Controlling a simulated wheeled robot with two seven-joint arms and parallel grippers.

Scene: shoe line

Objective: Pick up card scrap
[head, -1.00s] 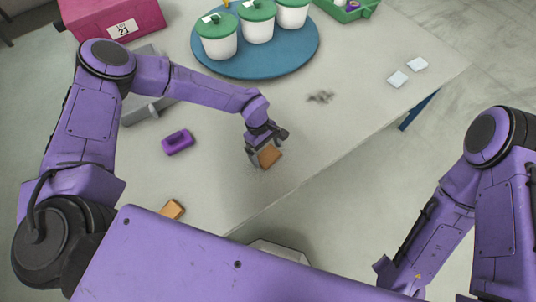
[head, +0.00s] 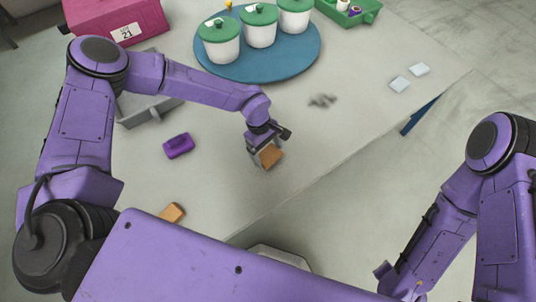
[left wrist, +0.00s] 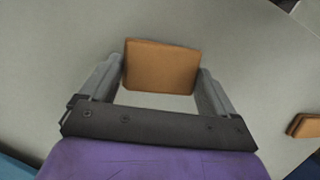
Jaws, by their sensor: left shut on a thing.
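A brown, flat, block-like piece, which I take for the card scrap (head: 271,157), is between the fingers of my left gripper (head: 263,149) near the table's front edge. In the left wrist view the card scrap (left wrist: 162,66) spans between the two grey fingers of the left gripper (left wrist: 160,75), which is shut on it. It appears slightly above the table, though the gap is hard to judge. A second brown piece (head: 172,212) lies on the table nearer to me; it also shows at the right of the left wrist view (left wrist: 305,125). My right gripper is out of view.
A purple block-like thing (head: 179,146) lies left of the gripper, with a grey tray (head: 137,118) behind it. A blue round tray (head: 262,72) bears white tubs with green lids. A dark smudge (head: 322,101) and two pale squares (head: 399,84) are at right. A pink bin (head: 90,18) stands back left.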

